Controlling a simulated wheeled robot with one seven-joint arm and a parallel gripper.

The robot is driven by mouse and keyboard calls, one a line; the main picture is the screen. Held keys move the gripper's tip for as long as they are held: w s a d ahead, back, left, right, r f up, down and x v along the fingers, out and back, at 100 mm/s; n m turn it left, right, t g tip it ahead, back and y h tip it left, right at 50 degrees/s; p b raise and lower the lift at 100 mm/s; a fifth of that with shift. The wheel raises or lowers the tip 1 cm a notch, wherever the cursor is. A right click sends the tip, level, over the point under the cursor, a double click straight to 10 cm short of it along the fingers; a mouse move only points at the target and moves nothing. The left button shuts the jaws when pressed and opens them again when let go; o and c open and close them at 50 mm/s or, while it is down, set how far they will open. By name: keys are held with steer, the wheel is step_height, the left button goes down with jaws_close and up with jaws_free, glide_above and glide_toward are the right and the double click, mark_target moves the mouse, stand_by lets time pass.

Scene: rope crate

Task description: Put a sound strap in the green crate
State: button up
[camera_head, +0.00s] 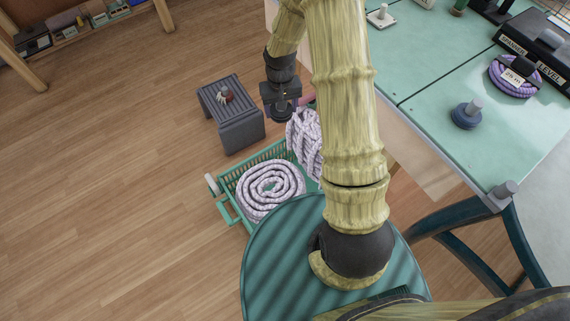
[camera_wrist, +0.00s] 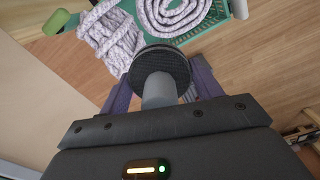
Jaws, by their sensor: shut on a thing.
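The green crate (camera_head: 258,157) stands on the floor, left of my arm in the head view. It holds a flat white rope coil (camera_head: 268,188) and a bundled white rope (camera_head: 304,138); its green side also shows at the top of the wrist view (camera_wrist: 216,14). My gripper (camera_head: 281,106) is near the crate's far edge in the head view. In the wrist view my gripper (camera_wrist: 160,92) is shut on the grey peg of a dark round roll (camera_wrist: 158,58), which looks like a rolled strap. The roll's condition cannot be told.
A grey step stool (camera_head: 238,123) with a small reddish-brown item (camera_head: 226,94) stands just beyond the crate. The green table (camera_head: 430,80) at right carries a blue roll with a grey peg (camera_head: 466,115) and a labelled purple coil (camera_head: 515,76). Wooden floor (camera_head: 110,200) lies clear at left.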

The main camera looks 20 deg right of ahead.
steer(key=shift+f, duration=0.1)
steer(key=n+b, duration=0.2)
steer(key=b, duration=2.5)
glide_toward(284, 177)
steer(key=shift+r, duration=0.2)
steer(key=shift+r+p, duration=0.1)
steer(key=shift+p, duration=0.45)
steer(key=shift+f+b, duration=1.7)
steer(key=shift+f, duration=1.45)
steer(key=shift+f, duration=0.45)
steer(key=o, duration=1.3)
steer(key=shift+c, duration=0.2)
